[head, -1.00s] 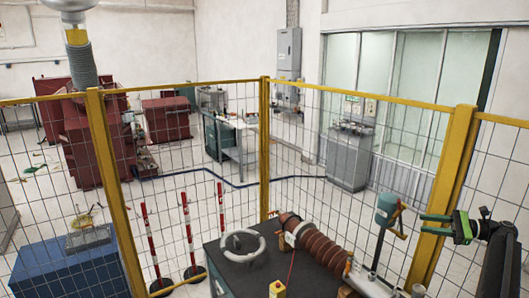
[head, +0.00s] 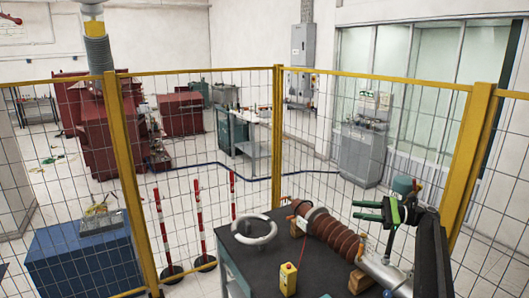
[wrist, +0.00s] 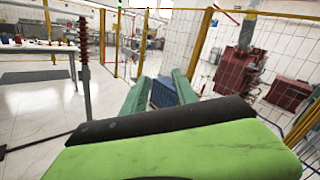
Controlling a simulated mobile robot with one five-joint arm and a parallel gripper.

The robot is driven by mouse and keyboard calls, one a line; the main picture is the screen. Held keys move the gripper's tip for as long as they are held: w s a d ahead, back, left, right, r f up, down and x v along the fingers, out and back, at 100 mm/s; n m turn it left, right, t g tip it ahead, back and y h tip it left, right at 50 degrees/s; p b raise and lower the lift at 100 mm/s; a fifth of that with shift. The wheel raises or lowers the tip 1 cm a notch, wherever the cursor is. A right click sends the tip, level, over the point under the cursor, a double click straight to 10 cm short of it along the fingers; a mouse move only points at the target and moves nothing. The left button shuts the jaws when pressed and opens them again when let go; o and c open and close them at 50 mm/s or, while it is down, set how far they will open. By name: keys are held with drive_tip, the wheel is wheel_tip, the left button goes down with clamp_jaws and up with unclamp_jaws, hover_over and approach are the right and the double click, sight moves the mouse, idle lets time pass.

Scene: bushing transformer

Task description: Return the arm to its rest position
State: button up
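My gripper (head: 355,210) is at the right of the head view, above the far right end of the table. Its two green fingers point left and stand apart, with nothing between them. In the wrist view the open fingers (wrist: 163,76) reach forward, with floor and a blue box (wrist: 163,92) showing between them. My dark forearm drops to the lower right corner of the head view. A brown ribbed bushing (head: 332,232) lies on the dark table (head: 262,270) below and left of the gripper.
A white ring (head: 254,230) and a yellow button box (head: 288,279) are on the table. A teal-topped object (head: 404,185) is partly hidden behind my gripper. Yellow-framed mesh fencing (head: 278,140) stands behind. Red-white poles (head: 199,225) and a blue box (head: 75,262) are at left.

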drive_tip(key=w+a+f+m+t+h+b, duration=0.1)
drive_tip(key=w+a+m+t+h+b, duration=0.3)
drive_tip(key=a+m+t, duration=0.65)
drive_tip(key=w+a+f+m+t+h+b, duration=0.1)
drive_tip(key=w+a+m+t+h+b, duration=0.5)
drive_tip(key=m, duration=0.8)
drive_tip(key=s+d+f+m+g+h, duration=0.1)
drive_tip(key=s+f+m+g+h, duration=0.15)
drive_tip(key=f+m, duration=0.45)
drive_tip(key=s+d+f+m+g+h+b, duration=0.1)
drive_tip(key=s+f+m+g+h, duration=0.1)
drive_tip(key=s+f+m+h, duration=0.4)
drive_tip(key=s+d+f+m+g+h, duration=0.1)
drive_tip(key=f+m+g+h, duration=0.15)
drive_tip(key=f+m, duration=0.55)
drive_tip(key=s+a+f+m+g+y, duration=0.1)
drive_tip(key=s+f+m+g, duration=0.4)
drive_tip(key=s, duration=0.7)
drive_tip(key=s+a+f+m+g+y, duration=0.2)
drive_tip(key=s+f+m+g, duration=0.4)
drive_tip(key=s, duration=0.7)
wheel_tip(320, 180, down, 4)
drive_tip(key=shift+a+r+g, duration=0.15)
drive_tip(key=shift+a+g, duration=0.3)
drive_tip(key=shift+g, duration=0.6)
